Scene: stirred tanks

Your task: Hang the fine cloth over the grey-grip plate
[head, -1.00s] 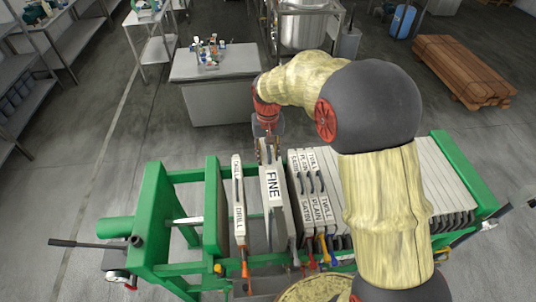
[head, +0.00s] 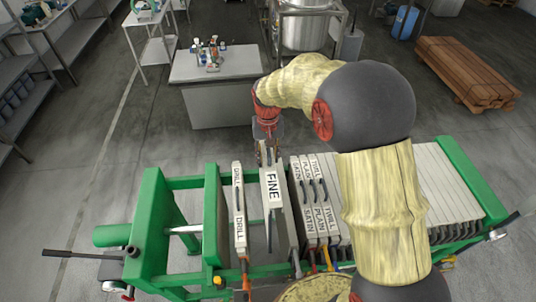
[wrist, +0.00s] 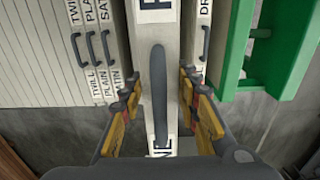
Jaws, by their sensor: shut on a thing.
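The fine cloth (head: 273,187), white and lettered FINE, stands near the left of a row of plates in a green frame. The wrist view shows its white labelled top (wrist: 173,85) from above, with a dark grey grip (wrist: 158,95) along the middle and lettering at both ends. My gripper (head: 268,152) is at the cloth's far end in the head view. In the wrist view my gripper (wrist: 160,108) has a finger on each side of the labelled top and is shut on it. The plate's body below is mostly hidden.
A drill cloth (head: 239,210) stands to the left with a gap. Satin, plain and twill cloths (head: 318,205) stand close on the right, then several bare plates (head: 450,195). The green frame (head: 152,215) bounds the left. A grey bench (head: 215,85) stands behind.

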